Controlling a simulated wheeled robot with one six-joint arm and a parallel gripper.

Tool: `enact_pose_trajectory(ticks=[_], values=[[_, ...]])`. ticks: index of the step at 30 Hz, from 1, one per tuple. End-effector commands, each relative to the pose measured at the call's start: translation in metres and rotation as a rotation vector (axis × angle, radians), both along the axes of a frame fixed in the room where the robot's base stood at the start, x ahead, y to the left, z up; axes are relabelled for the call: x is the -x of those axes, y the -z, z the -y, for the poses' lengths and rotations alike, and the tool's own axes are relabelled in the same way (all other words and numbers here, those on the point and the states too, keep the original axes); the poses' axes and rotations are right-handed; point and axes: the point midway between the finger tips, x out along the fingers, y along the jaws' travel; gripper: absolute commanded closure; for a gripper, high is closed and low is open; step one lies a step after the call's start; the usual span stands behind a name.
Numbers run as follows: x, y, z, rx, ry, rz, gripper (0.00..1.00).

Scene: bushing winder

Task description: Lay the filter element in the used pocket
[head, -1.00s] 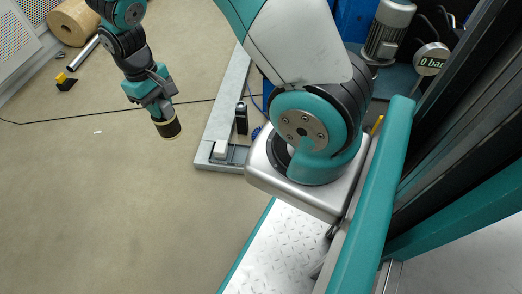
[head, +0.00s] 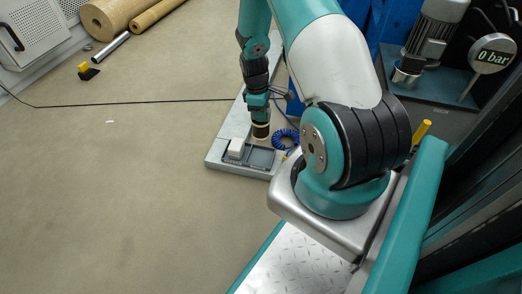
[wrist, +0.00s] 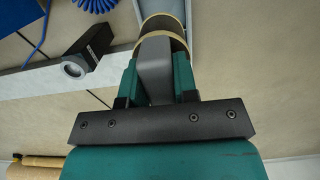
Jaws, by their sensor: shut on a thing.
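My gripper (head: 260,112) points down and is shut on the filter element (head: 261,131), a dark cylinder with tan rims. In the wrist view the gripper (wrist: 157,75) has its two green fingers on a grey part at the near end of the element (wrist: 163,24). The element is upright over the far side of a grey tray (head: 262,158) at the end of a pale bench. I cannot tell whether it touches the tray. Markings on the pockets cannot be read.
A coiled blue hose (head: 285,139) lies right of the element. In the wrist view a black object with a pale round end (wrist: 75,67) is left of the gripper. Open floor (head: 120,190) lies left of the bench.

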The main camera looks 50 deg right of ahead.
Motion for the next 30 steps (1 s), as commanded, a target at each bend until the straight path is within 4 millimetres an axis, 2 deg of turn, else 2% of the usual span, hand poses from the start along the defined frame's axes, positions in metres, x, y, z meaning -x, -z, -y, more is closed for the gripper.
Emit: enact_pose_trajectory(ticks=[1,3,9,16,24,30], values=[[0.000,0.024,0.000,-0.001,0.000,-0.002,1.00],[0.000,0.044,0.000,-0.001,0.000,0.000,1.00],[-0.001,0.085,0.000,0.000,0.000,0.001,1.00],[-0.001,0.100,0.000,0.000,0.001,0.001,1.00],[-0.001,0.139,0.000,0.000,0.001,0.001,1.00],[-0.001,0.136,0.000,0.001,0.001,0.001,1.00]])
